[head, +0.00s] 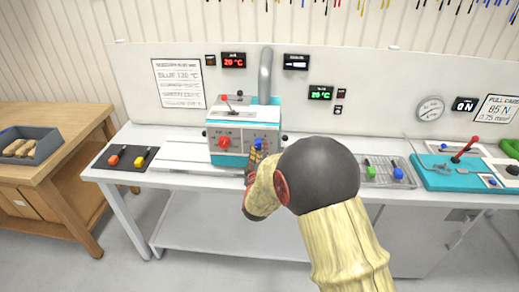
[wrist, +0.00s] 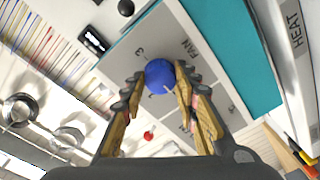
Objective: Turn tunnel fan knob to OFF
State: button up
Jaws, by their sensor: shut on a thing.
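The blue fan knob (wrist: 159,73) sits on a grey panel (wrist: 205,62) marked FAN, with a 3 and other marks partly hidden around it. A short pale line shows on the knob's lower right. My gripper (wrist: 158,82) is shut on the knob, one finger on each side of it. In the head view, the knob (head: 258,144) is a small blue patch at the fingertips of my gripper (head: 255,152), at the right front of the teal and white tunnel machine (head: 229,158). My arm hides part of the bench to the right.
A red knob (head: 225,142) is left of the fan knob on the same machine. A grey duct (head: 265,72) rises behind it. A dark mat (head: 125,157) with orange and yellow pieces lies at left. A rack (head: 403,183) with green and blue pieces is at right.

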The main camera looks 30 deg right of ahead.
jog(key=shift+f, duration=0.2)
jog(key=o, duration=1.2)
jog(key=shift+r, duration=0.15)
jog(key=shift+c, duration=0.2)
jog(key=shift+s, duration=0.1)
jog(key=v, duration=1.2)
